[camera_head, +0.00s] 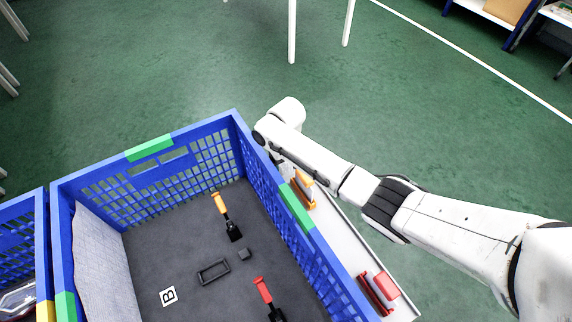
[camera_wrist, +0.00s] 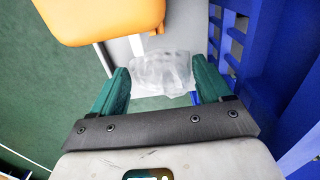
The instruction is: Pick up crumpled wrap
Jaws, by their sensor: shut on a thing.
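The crumpled wrap (camera_wrist: 160,74) is a whitish, see-through, wrinkled piece. In the wrist view it sits between the two green fingers of my gripper (camera_wrist: 158,88), which is shut on it. A white surface shows behind it. In the head view my white arm reaches to the outer right side of the blue crate (camera_head: 190,130). There my gripper and the wrap are hidden behind the crate wall and my arm.
The crate holds an orange-handled tool (camera_head: 221,204) and a red-handled tool (camera_head: 263,290). Green floor lies beyond.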

